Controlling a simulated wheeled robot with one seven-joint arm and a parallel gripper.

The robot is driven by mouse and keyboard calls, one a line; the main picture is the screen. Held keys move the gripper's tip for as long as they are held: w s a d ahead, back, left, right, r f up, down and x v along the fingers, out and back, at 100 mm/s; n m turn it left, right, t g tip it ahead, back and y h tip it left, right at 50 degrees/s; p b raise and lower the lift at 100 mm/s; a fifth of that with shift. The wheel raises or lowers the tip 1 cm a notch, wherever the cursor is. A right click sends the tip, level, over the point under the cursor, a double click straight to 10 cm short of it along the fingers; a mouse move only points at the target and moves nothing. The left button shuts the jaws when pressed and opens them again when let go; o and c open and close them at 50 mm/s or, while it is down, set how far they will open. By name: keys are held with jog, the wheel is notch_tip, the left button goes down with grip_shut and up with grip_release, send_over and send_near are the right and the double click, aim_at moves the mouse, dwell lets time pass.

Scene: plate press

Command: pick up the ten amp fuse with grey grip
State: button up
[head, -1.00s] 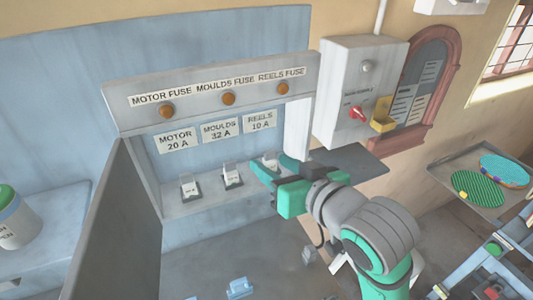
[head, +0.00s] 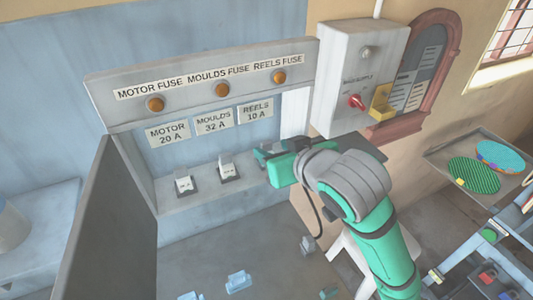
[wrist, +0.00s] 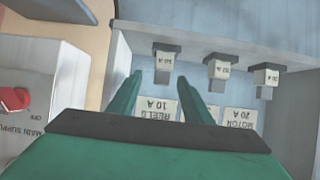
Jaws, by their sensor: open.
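In the wrist view a fuse with a small lettered block (wrist: 163,62) and a dark grey part sits in the slot by the REELS 10 A label (wrist: 158,107). Its lettering is too small to read surely. My gripper (wrist: 160,77) is open, its two green fingers on either side of the line to this fuse, with nothing visibly held. Contact cannot be told. In the head view my gripper (head: 264,151) is at the right end of the fuse shelf and hides this fuse. The moulds fuse (head: 228,171) and motor fuse (head: 184,184) stand in slots to its left.
A side panel (head: 95,225) bounds the left. The main supply box (head: 357,75) with a red knob is right of the panel. A tray (head: 440,160) stands far right.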

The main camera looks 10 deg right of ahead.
aim_at(268, 148)
jog(key=x, duration=0.4)
jog(key=shift+w+a+f, duration=0.15)
jog(key=shift+w+a, duration=0.05)
jog(key=shift+a, duration=0.1)
jog(key=shift+s+d, duration=0.1)
jog(key=c, duration=1.1)
jog(key=shift+c, duration=0.2)
